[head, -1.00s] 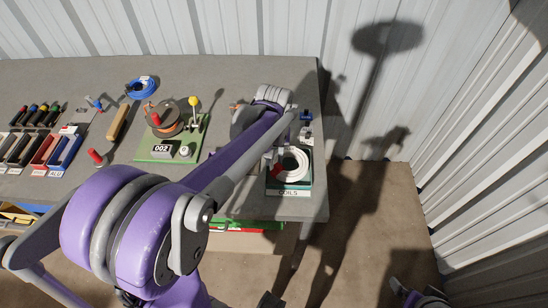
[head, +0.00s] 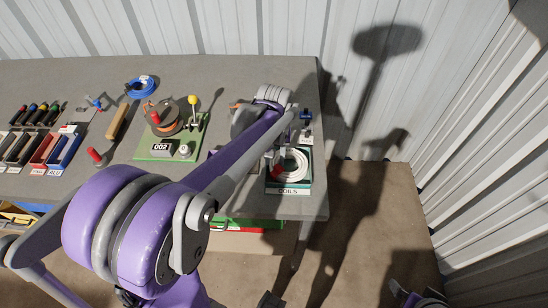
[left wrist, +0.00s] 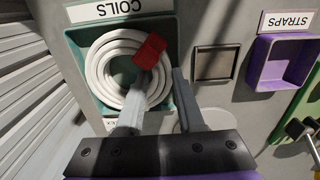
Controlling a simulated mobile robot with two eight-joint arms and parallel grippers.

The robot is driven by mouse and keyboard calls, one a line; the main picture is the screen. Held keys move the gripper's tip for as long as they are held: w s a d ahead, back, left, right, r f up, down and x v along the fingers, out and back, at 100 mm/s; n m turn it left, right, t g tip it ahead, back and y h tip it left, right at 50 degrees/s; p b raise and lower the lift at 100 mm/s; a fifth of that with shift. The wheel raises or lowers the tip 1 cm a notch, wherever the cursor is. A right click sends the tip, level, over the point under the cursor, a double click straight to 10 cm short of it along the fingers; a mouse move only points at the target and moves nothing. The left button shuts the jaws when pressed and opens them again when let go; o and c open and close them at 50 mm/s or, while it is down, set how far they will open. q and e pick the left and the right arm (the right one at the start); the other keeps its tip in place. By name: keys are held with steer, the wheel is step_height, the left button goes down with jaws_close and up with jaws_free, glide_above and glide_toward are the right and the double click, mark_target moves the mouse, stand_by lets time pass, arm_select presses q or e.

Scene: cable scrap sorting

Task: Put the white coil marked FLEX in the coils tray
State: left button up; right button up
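The white coil (head: 293,164) lies inside the coils tray (head: 304,185) at the right end of the bench. A red tag (head: 277,172) is on it; I cannot read any marking. In the left wrist view, the coil (left wrist: 97,72) lies flat within the teal walls of the tray (left wrist: 75,45), with the red tag (left wrist: 149,51) at its upper right. My left gripper (left wrist: 157,90) is open, its two fingers apart over the near right side of the coil. In the head view, my left gripper (head: 273,158) is by the coil's left side, partly hidden by my arm.
A purple straps tray (left wrist: 283,62) is right of the coils tray in the left wrist view. A green board with a cable spool (head: 162,118) stands mid-bench. A blue coil (head: 141,87) lies farther back. The bench's right edge is close to the coils tray.

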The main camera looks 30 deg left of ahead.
arm_select(q)
steer(key=shift+o, duration=1.1)
steer(key=shift+s+d+f, duration=0.2)
steer(key=shift+f, duration=0.25)
arm_select(e)
steer(key=shift+d+f, duration=0.15)
steer(key=shift+f, duration=0.05)
arm_select(q)
steer(key=shift+s+a, duration=0.1)
steer(key=shift+a+r+p, duration=0.1)
steer(key=shift+r+p, duration=0.2)
steer(key=shift+r, duration=0.15)
steer(key=r+p, duration=0.1)
steer(key=r, duration=0.1)
steer(key=r+p, duration=0.1)
steer(key=r, duration=0.1)
steer(key=r+p, duration=0.1)
steer(key=r, duration=0.1)
steer(key=shift+w+a+r, duration=0.15)
steer(key=shift+w+r, duration=0.05)
steer(key=shift+w, duration=0.1)
steer(key=shift+f, duration=0.1)
arm_select(e)
steer(key=r, duration=0.1)
steer(key=w+r, duration=0.1)
steer(key=r, duration=0.1)
steer(key=w+r, duration=0.1)
steer(key=r, duration=0.1)
steer(key=shift+a+r, duration=0.25)
